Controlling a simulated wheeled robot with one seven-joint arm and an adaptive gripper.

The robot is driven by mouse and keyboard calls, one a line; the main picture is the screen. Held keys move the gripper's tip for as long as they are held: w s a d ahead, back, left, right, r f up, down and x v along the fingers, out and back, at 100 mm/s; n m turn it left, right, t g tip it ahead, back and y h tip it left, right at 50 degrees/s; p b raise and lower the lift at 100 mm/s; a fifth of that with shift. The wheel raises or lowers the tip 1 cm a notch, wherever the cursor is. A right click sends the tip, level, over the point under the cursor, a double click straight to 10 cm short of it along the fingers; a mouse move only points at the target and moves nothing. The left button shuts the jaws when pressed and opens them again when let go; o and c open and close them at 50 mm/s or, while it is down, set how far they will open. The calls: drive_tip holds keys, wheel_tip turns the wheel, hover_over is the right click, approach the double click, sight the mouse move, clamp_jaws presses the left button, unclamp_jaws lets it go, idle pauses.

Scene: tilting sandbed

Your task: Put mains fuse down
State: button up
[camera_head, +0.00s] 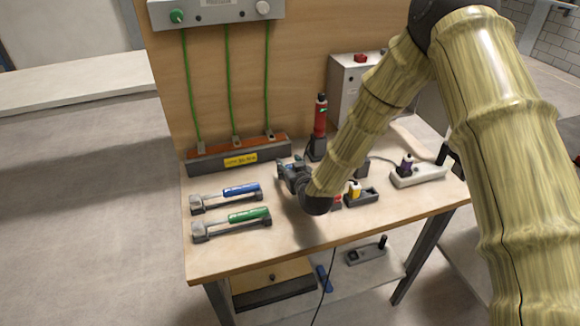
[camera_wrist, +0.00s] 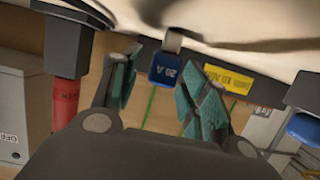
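A small blue block marked 20 A (camera_wrist: 165,68), with a grey piece at its end, appears between the fingertips in the wrist view. It looks like the mains fuse. My gripper (camera_wrist: 160,88) has its teal-padded fingers spread to either side of it, with a narrow gap on the left. Contact on the right is unclear. In the head view my gripper (camera_head: 291,172) is low over the middle of the workbench (camera_head: 290,243) and hides the block. I cannot tell whether the block rests on the bench top.
Bars with blue (camera_head: 241,189) and green (camera_head: 248,214) handles lie left. A strip with a yellow label (camera_head: 240,158) runs along the back.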

drive_tip(key=shift+r, duration=0.1)
drive_tip(key=shift+r+p, duration=0.55)
drive_tip(key=shift+r, duration=0.05)
drive_tip(key=shift+s+d+b, duration=0.15)
drive_tip(key=shift+s+b, duration=0.15)
drive_tip(key=b+v, duration=0.2)
drive_tip(key=v, duration=0.9)
drive_tip(key=shift+s+b, duration=0.15)
drive_tip(key=shift+b, duration=0.25)
